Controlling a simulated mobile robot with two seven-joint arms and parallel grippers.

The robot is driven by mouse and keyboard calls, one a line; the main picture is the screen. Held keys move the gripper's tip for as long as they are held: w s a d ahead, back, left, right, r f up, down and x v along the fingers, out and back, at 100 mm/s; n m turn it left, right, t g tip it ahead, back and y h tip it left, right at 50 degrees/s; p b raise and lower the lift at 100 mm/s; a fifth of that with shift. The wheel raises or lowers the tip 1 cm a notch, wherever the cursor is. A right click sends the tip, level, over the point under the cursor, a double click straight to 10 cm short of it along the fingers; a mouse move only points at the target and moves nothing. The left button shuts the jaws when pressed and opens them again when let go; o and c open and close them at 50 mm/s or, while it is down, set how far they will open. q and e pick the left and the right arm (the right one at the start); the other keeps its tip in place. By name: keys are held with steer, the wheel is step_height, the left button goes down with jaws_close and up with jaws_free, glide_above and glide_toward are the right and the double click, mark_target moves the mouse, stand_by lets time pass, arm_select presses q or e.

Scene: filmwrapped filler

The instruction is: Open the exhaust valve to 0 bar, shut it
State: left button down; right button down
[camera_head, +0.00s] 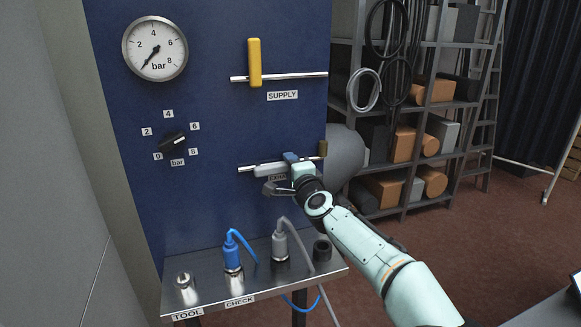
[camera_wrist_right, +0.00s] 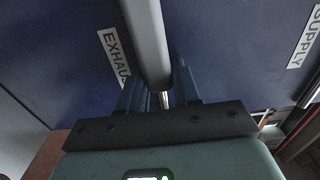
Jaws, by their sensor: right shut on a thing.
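The exhaust valve has a grey lever (camera_head: 266,171) that lies roughly along its horizontal pipe (camera_head: 246,168) on the blue panel. My right gripper (camera_head: 291,159) is at the lever, with its blue fingers shut on it. In the right wrist view the lever (camera_wrist_right: 148,40) runs between the fingers (camera_wrist_right: 159,92). The EXHAUST label (camera_wrist_right: 113,55) is partly hidden there, and my gripper covers part of it in the head view. The gauge (camera_head: 155,48) needle points to the lower left, below 2, near the bottom of the scale. My left gripper is out of view.
The yellow supply lever (camera_head: 254,62) stands upright across its pipe. A black regulator knob (camera_head: 174,143) is at the left. A metal shelf (camera_head: 205,292) below bears blue (camera_head: 232,256) and grey (camera_head: 279,245) hose plugs.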

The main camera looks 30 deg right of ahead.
steer(key=c, duration=0.9)
jaws_free()
steer(key=shift+s, duration=0.15)
steer(key=shift+s+a, duration=0.1)
steer(key=shift+s, duration=0.25)
steer(key=b+v, duration=0.2)
steer(key=v, duration=1)
steer(key=shift+s, duration=0.25)
steer(key=shift+f, duration=0.1)
